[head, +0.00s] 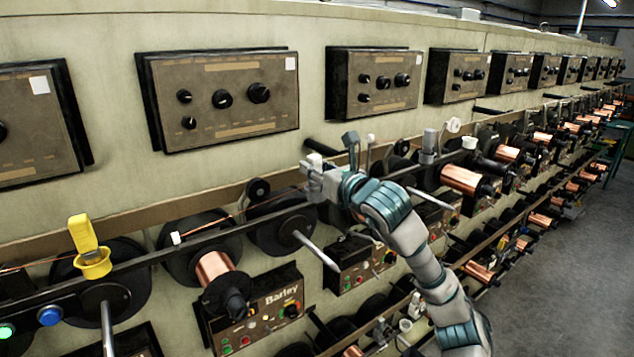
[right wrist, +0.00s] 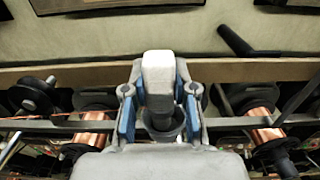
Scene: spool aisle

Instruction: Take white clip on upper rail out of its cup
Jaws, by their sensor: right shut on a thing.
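In the right wrist view the white clip (right wrist: 158,75) stands upright between the blue-padded fingers of my right gripper (right wrist: 158,100), which is shut on it. A dark grey cup (right wrist: 163,135) shows just below the clip, partly hidden by the gripper body. I cannot tell whether the clip's lower end is still inside the cup. In the head view my right gripper (head: 323,176) is at the upper rail (head: 160,256), its arm coming from the lower right. The clip is small and hard to tell from the gripper there. My left gripper is not in view.
A yellow clip (head: 82,233) stands in a yellow cup (head: 94,264) at the rail's left. A grey clip (head: 430,140) stands farther right. Copper spools (head: 214,268) and control boxes (head: 224,95) line the machine. The aisle floor (head: 560,290) is clear at right.

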